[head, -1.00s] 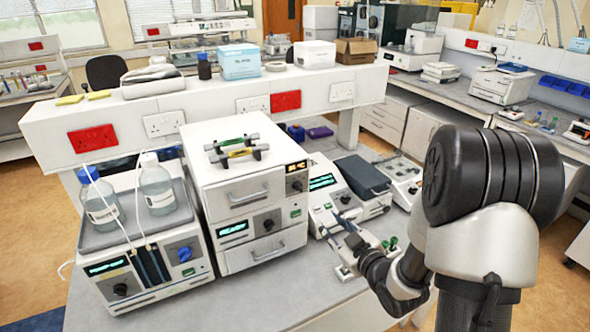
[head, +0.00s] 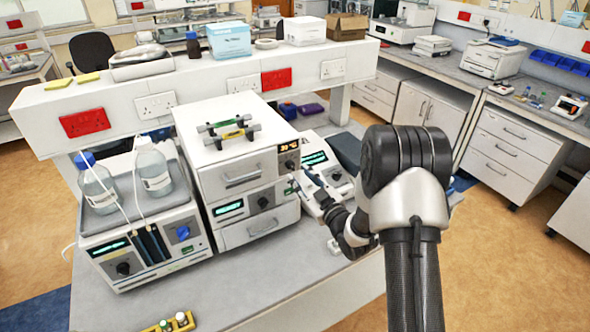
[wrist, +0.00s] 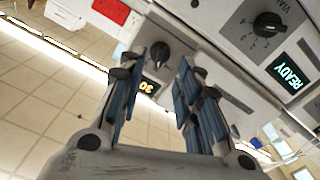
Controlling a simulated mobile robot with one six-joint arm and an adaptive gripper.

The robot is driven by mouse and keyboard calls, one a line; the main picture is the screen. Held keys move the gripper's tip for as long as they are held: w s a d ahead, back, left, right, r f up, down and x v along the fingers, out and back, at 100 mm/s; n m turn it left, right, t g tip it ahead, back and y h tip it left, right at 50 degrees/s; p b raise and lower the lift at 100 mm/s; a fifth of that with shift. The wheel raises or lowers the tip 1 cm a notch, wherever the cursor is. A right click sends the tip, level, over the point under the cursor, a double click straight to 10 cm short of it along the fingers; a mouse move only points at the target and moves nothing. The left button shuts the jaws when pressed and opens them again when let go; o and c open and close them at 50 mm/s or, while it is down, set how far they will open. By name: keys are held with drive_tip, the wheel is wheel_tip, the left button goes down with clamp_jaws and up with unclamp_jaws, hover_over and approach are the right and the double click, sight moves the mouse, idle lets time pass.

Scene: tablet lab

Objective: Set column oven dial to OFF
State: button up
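The column oven (head: 215,137) is the top unit of a white instrument stack, with an orange display (head: 289,147) reading about 30. Its black dial (head: 290,164) sits just below that display. In the wrist view the dial (wrist: 160,55) shows between my fingers, with the display (wrist: 147,86) beside it. Its pointer setting is too small to read. My gripper (head: 303,178) is in front of the stack's right front edge, close to the dial. In the wrist view my gripper (wrist: 165,68) is open, blue pads on both sides, and I cannot tell whether it touches the dial.
The unit below has a similar black dial (wrist: 267,25) and a READY display (wrist: 292,77). A pump (head: 150,245) with bottles stands left. Another instrument (head: 318,160) stands close behind my gripper. Small vials in a yellow rack (head: 172,323) sit at the front edge.

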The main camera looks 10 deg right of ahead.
sight(293, 168)
drive_tip(key=x, duration=0.5)
drive_tip(key=shift+s, duration=0.1)
clamp_jaws()
